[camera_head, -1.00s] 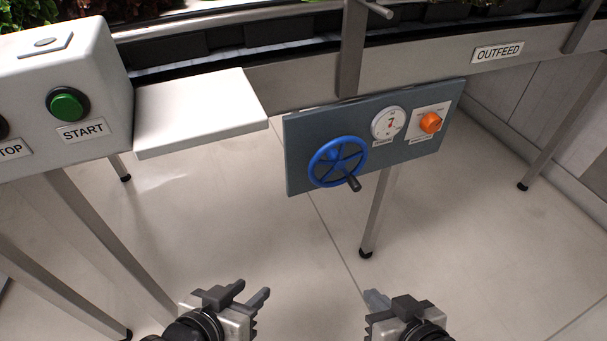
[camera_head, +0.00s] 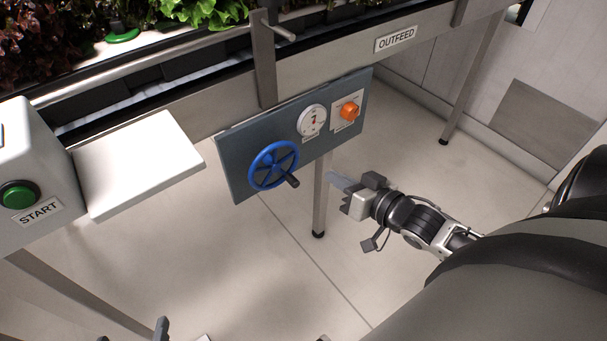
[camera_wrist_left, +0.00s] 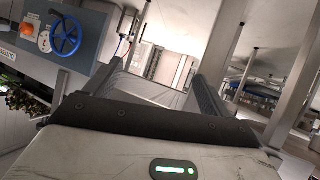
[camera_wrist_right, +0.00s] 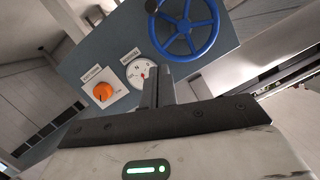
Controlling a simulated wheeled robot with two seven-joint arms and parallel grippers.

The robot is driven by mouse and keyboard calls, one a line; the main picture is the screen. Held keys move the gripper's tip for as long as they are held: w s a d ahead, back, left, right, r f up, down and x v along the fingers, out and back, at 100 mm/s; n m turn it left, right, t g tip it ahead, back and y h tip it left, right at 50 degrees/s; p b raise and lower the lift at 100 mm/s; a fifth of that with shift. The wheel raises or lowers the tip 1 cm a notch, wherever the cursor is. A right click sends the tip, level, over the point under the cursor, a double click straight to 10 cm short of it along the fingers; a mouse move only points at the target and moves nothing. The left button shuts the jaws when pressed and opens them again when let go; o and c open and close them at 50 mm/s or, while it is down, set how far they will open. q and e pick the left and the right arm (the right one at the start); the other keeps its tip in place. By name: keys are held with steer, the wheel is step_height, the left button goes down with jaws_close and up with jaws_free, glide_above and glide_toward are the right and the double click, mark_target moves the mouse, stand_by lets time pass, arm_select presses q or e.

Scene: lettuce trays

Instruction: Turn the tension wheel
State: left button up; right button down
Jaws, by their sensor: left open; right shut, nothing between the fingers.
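The blue spoked tension wheel (camera_head: 274,166) with a dark crank handle (camera_head: 292,181) is on the left part of a blue-grey panel (camera_head: 232,146) under the conveyor. It also shows in the right wrist view (camera_wrist_right: 184,30) and left wrist view (camera_wrist_left: 66,36). My right gripper (camera_head: 335,180) is shut and empty, right of the wheel and apart from it in the head view. In the right wrist view its fingers (camera_wrist_right: 157,80) point toward the panel, below the wheel. My left gripper (camera_wrist_left: 175,70) is open and empty; only its tips show at the head view's bottom edge.
A round dial (camera_head: 311,120) and an orange knob (camera_head: 350,110) are right of the wheel. A white shelf (camera_head: 140,160) and a START button box (camera_head: 30,165) stand left. A conveyor leg (camera_head: 320,200) stands below the panel. Floor before the panel is clear.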

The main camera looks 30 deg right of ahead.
steer(key=b, duration=0.2)
glide_above(290, 171)
steer(key=s+d, duration=0.2)
steer(key=s, duration=0.2)
steer(key=shift+s+d+f, duration=0.1)
steer(key=shift+d+f, duration=0.1)
steer(key=shift+f, duration=0.85)
arm_select(q)
steer(key=shift+s+d+f+b, duration=0.15)
steer(key=shift+f+b, duration=0.15)
steer(key=shift+f, duration=0.6)
arm_select(e)
steer(key=shift+s+a+f, duration=0.1)
steer(key=shift+a+f, duration=0.15)
steer(key=shift+f, duration=0.35)
steer(key=shift+s+a+f, duration=0.1)
steer(key=shift+a+f, duration=0.15)
steer(key=shift+f, duration=0.4)
steer(key=shift+a+f, duration=0.25)
steer(key=shift+f, duration=0.35)
